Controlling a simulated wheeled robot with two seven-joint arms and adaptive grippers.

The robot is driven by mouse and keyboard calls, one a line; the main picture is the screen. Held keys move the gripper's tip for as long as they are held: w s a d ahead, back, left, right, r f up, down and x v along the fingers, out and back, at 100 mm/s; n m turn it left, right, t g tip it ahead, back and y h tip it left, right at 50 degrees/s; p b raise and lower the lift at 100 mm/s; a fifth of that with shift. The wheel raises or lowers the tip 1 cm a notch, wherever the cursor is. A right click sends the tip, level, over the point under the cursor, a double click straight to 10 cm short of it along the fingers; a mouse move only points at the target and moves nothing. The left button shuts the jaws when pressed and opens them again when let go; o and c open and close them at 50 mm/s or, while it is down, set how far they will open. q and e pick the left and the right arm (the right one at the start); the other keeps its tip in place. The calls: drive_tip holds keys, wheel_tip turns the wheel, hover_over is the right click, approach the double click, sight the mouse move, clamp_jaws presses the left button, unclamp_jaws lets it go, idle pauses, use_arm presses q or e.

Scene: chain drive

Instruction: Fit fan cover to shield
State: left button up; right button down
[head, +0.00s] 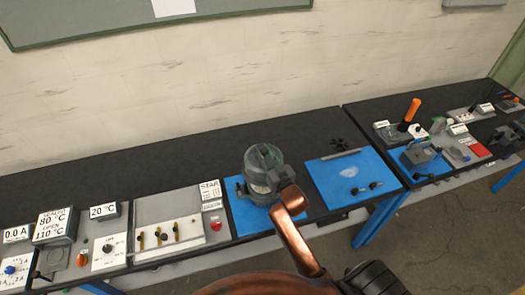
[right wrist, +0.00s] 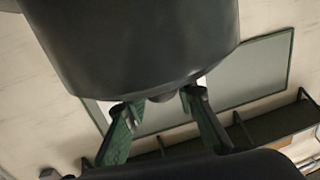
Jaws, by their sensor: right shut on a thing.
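A dark grey, round-walled part, which looks like the fan cover (right wrist: 140,45), fills the top of the right wrist view. My right gripper (right wrist: 155,105) is shut on a small rounded knob at its lower edge, one green finger on each side. In the head view a grey-green rounded body (head: 250,162) stands over the left blue mat (head: 238,218), with my right gripper (head: 266,178) against it. Cover, shield and gripper overlap there, so I cannot tell whether the cover touches the shield or is seated. My left gripper is not in view.
A second blue mat (head: 335,190) to the right holds small dark parts and a pale patch. A panel with brass pins (head: 168,235) lies to the left. An orange-handled tool (head: 410,112) stands farther right.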

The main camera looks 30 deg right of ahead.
drive_tip(key=shift+r, duration=0.15)
drive_tip(key=shift+a+f+b, duration=0.1)
drive_tip(key=shift+f+b, duration=1.4)
drive_tip(key=shift+f, duration=1.4)
drive_tip(key=shift+p, duration=0.75)
drive_tip(key=shift+f+b, duration=2.15)
drive_tip(key=shift+f, duration=1.35)
drive_tip(key=c, duration=1.5)
unclamp_jaws()
drive_tip(key=shift+c, duration=0.2)
drive_tip(key=shift+f, duration=0.1)
drive_tip(key=shift+s+f, duration=0.1)
